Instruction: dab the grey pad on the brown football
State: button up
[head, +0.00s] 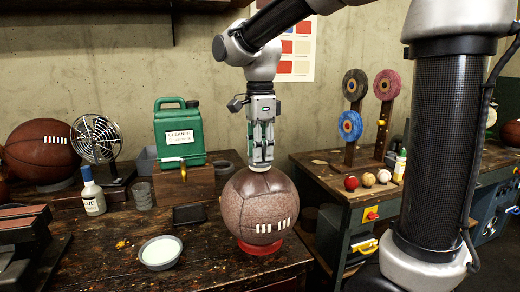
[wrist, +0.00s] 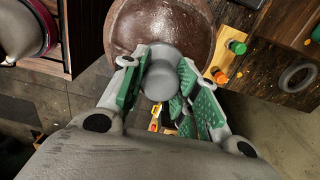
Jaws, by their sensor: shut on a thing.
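The brown football (head: 258,208), with white laces, sits on a red ring (head: 262,248) at the right end of the dark wooden bench. My gripper (head: 260,160) points straight down over its top. It is shut on the grey pad, a round grey piece (wrist: 160,82) between the green-lined fingers in the wrist view. In the head view the pad (head: 260,168) shows only as a thin grey edge at the top of the football, and seems to meet it. The football (wrist: 150,25) fills the top middle of the wrist view, behind the pad.
A green cleaner can (head: 180,132), a fan (head: 97,140), a white glue bottle (head: 92,193) and a white-filled bowl (head: 160,252) stand left on the bench. Another laced brown ball (head: 42,150) is at far left. A second bench (head: 340,175) with small balls and discs stands right.

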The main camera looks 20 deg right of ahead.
jog(key=shift+r, duration=0.1)
jog(key=shift+r, duration=3.4)
